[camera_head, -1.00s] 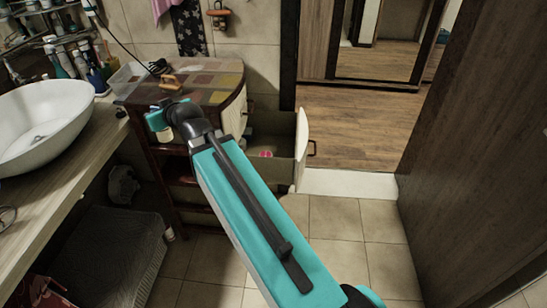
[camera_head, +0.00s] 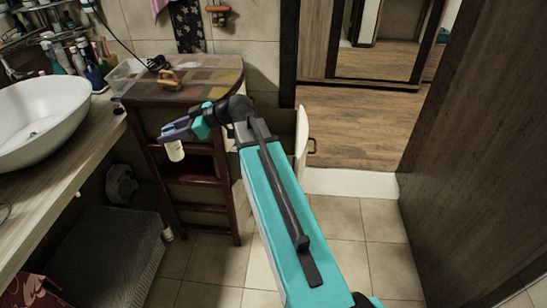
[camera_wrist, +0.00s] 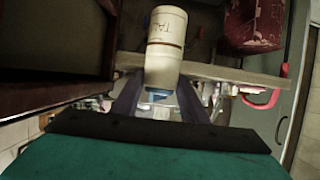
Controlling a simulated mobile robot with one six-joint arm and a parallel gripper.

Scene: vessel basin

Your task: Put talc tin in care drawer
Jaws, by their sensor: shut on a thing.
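The talc tin (camera_head: 175,151) is a small cream cylinder, held in front of the wooden cabinet and below its top. In the wrist view the tin (camera_wrist: 166,40) shows part of its lettering, a brown band and a blue end. My gripper (camera_head: 176,138) is shut on it, with a finger on either side in the wrist view (camera_wrist: 161,92). An open drawer (camera_head: 301,143) juts out on the cabinet's right side. Its pale front shows to the right of my arm, but my arm hides its inside. I cannot tell whether this is the care drawer.
The cabinet top (camera_head: 215,80) carries a clear tray (camera_head: 127,76) and a tan-handled object (camera_head: 168,79). A white basin (camera_head: 40,120) on a counter stands left. A grey box (camera_head: 110,255) is on the floor below. Tiled floor (camera_head: 335,225) is clear at right.

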